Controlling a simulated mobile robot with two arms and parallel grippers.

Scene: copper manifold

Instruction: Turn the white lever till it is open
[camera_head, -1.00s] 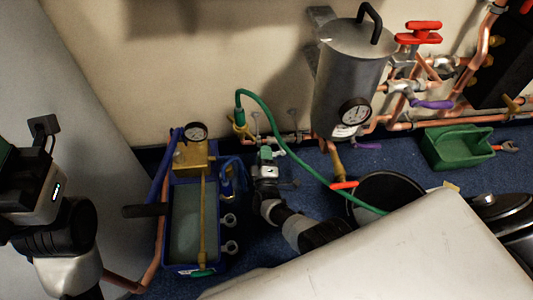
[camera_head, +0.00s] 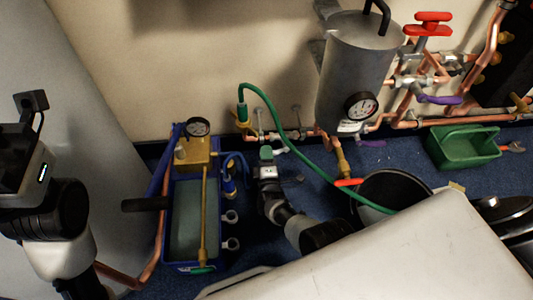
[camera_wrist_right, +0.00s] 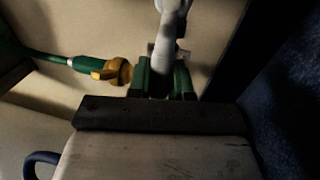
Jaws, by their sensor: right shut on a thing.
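The white lever (camera_head: 281,150) is small and pale in the head view, on the copper pipe low on the wall. My right gripper (camera_head: 267,152) is at its left end and hides part of it. In the right wrist view the green-padded fingers of my right gripper (camera_wrist_right: 167,82) are shut on a pale, shaded piece, which appears to be the white lever (camera_wrist_right: 165,58). Its exact angle is hard to tell. My left arm is at the left edge of the head view; its jaws cannot be made out.
A green hose (camera_head: 292,135) arches from a yellow fitting (camera_head: 242,117) beside my right gripper. A blue pump box (camera_head: 186,264) stands to the left. A grey tank (camera_head: 354,70) with a gauge stands to the right. A green crate (camera_head: 466,158) lies farther right. Red and purple valve handles are higher up.

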